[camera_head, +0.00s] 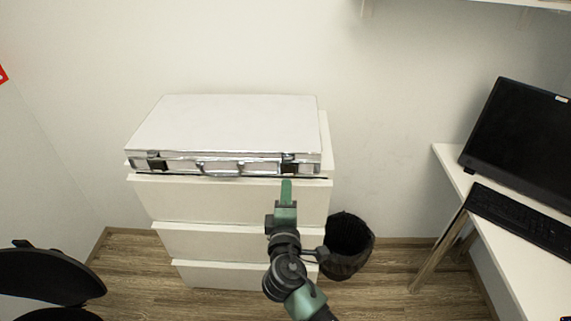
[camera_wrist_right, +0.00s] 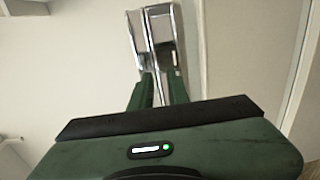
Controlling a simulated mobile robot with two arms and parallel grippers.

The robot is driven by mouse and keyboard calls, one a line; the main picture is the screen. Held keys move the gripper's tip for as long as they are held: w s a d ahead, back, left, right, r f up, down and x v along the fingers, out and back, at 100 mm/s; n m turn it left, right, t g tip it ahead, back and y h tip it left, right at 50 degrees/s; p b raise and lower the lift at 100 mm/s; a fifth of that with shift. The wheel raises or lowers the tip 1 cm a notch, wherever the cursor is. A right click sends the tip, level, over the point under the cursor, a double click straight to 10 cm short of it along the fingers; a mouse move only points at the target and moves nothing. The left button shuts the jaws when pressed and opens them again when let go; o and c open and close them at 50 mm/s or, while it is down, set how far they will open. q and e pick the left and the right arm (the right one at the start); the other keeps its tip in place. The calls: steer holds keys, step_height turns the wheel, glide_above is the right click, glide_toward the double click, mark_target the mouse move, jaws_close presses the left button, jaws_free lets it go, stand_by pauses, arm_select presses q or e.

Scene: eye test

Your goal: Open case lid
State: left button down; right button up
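A silver-white case (camera_head: 230,128) lies flat on the white drawer cabinet, its lid down and shut. Its front has a handle (camera_head: 222,168) in the middle and a dark latch at each end, the left latch (camera_head: 156,165) and the right latch (camera_head: 290,168). My right gripper (camera_head: 287,184) is in front of the case, its fingertips just below the right latch. Contact cannot be told. My left gripper is not in view.
The drawer cabinet (camera_head: 230,200) stands against the wall. A black bin (camera_head: 348,245) stands to its right. A white desk (camera_head: 450,165) with a monitor (camera_head: 520,130) and keyboard (camera_head: 520,220) is at right. A black chair (camera_head: 45,280) is at lower left.

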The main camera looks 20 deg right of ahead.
mark_target(288, 161)
steer(key=shift+t+h, duration=0.3)
steer(key=w, duration=0.2)
steer(key=w+d+r+p, duration=0.1)
steer(key=w, duration=0.2)
steer(key=w+d+r, duration=0.1)
steer(key=w, duration=0.1)
steer(key=shift+w+d+r, duration=0.25)
steer(key=shift+c, duration=0.3)
jaws_close()
steer(key=shift+p, duration=0.3)
stand_by(0.4)
